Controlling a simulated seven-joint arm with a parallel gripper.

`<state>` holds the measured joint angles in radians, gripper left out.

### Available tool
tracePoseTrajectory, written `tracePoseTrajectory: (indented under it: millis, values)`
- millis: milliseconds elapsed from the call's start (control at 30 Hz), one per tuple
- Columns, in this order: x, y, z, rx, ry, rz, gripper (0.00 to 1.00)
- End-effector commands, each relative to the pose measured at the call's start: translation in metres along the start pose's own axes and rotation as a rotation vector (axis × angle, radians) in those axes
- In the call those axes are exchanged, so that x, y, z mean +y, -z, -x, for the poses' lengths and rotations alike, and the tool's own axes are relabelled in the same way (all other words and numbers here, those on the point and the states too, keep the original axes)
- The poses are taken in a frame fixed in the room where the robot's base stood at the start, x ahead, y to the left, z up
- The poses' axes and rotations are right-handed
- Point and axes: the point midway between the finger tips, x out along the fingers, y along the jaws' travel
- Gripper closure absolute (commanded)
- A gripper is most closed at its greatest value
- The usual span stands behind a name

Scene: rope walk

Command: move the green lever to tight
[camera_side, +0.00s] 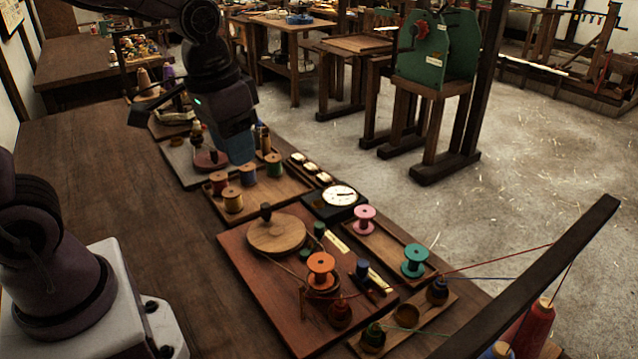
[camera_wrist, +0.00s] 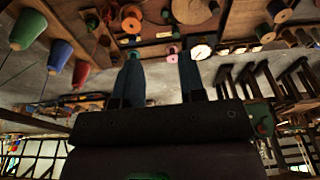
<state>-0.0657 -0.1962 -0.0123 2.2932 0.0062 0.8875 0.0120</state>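A small green lever knob (camera_side: 319,229) stands on the reddish-brown board (camera_side: 260,290), right of a round wooden disc (camera_side: 277,234), beside a pale label plate (camera_side: 335,242) whose words are too small to read. A second green piece (camera_side: 304,255) sits just in front of it, and a blue knob (camera_side: 362,268) stands beside another plate. My gripper (camera_side: 238,158) is above the far part of the bench, beyond the board and apart from the green lever. In the wrist view my gripper (camera_wrist: 159,56) has its two fingers spread with nothing held between them.
An orange spool (camera_side: 321,268) stands on the board. A tray of several spools (camera_side: 264,188) lies under and beside my gripper. A white-faced dial (camera_side: 340,196), a pink spool (camera_side: 364,217) and a teal spool (camera_side: 415,260) stand right. Bare bench (camera_side: 110,170) lies left.

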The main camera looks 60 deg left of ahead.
Motion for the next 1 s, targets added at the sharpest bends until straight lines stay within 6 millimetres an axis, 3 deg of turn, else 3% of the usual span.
tracePoseTrajectory:
  millis: [300, 533, 633, 733, 1000]
  values:
    - [-0.015, 0.073, -0.096, -0.188, -0.008, -0.016, 0.63]
    - [-0.024, 0.112, -0.165, -0.232, -0.021, -0.047, 0.63]
    - [-0.025, 0.131, -0.177, -0.206, -0.022, -0.067, 0.63]
    - [-0.026, 0.146, -0.171, -0.16, -0.018, -0.085, 0.63]
    - [-0.026, 0.142, -0.193, -0.159, -0.018, -0.099, 0.63]
